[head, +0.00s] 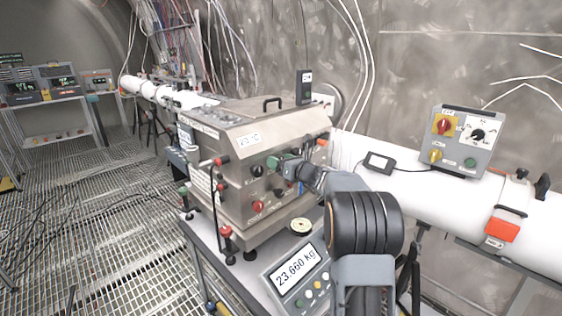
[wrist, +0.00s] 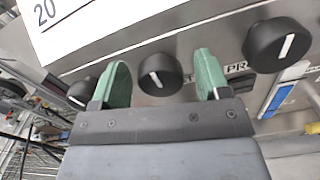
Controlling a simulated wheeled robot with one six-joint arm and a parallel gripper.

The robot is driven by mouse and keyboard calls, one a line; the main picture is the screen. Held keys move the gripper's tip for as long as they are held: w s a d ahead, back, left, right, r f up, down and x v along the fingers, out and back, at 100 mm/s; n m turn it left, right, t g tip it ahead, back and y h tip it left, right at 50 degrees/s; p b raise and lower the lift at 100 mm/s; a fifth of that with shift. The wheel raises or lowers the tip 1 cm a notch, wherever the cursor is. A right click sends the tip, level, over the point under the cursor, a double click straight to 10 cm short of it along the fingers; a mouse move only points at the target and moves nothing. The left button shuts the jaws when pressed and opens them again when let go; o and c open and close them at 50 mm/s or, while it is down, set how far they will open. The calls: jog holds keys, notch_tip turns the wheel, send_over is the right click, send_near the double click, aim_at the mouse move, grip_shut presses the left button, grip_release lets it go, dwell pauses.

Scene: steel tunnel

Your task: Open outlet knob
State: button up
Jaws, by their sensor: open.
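In the wrist view, a row of black knobs with white pointer lines sits on a steel panel. The middle knob (wrist: 161,72) lies between the two green fingers of my gripper (wrist: 163,78), which is open; I cannot tell whether they touch it. Its line points roughly toward the gripper. Another black knob (wrist: 82,91) is on the left, partly hidden by the left finger. A larger-looking knob (wrist: 278,46) is on the right. Labels are mostly hidden, so I cannot tell which is the outlet knob. In the head view my gripper (head: 283,166) is at the front of the steel box (head: 240,180).
The box stands on a cart with a scale (head: 297,277) reading 23.660 kg. Red-tipped valve handles (head: 226,232) stand at its left front. A grey control box (head: 462,142) sits on the white pipe (head: 395,190). A blue-and-white part (wrist: 286,88) is right of my gripper.

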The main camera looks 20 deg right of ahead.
jog(key=shift+c, duration=0.4)
jog(key=c, duration=0.8)
jog(key=shift+f, duration=0.1)
jog(key=shift+c, duration=0.2)
